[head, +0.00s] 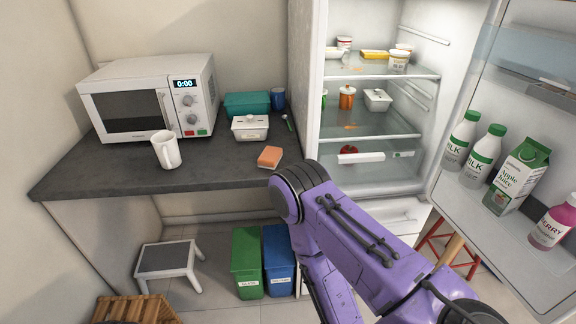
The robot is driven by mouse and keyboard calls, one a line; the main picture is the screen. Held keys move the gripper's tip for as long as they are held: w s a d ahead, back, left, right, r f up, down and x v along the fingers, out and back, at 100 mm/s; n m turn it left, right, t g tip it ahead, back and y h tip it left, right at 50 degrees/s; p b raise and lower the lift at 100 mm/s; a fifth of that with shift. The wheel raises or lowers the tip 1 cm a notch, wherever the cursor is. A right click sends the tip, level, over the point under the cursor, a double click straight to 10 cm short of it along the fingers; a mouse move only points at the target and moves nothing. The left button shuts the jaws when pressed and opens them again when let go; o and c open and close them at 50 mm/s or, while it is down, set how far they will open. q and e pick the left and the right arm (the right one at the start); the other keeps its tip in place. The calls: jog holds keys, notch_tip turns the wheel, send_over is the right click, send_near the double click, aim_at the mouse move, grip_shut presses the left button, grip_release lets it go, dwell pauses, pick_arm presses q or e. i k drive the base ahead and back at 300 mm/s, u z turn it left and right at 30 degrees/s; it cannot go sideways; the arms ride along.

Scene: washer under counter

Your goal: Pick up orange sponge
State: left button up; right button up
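The orange sponge (270,156) lies on the dark countertop (218,168) near its front right part, close to the open fridge. It has an orange top and a paler side. My purple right arm comes in from the lower right, and its bent joint is just right of and below the sponge in the picture. The forearm points down past the counter's front, and its gripper is not visible. My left arm and gripper are not in view.
A white microwave (152,97), white mug (166,150), white lidded container (250,128), teal box (247,104) and blue cup (278,98) stand on the counter. The fridge door (530,230) is open at right. A stool (168,258) and bins (246,264) stand below.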

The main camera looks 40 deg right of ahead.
aim_at(269, 158)
jog(key=z, duration=1)
jog(key=i, duration=0.1)
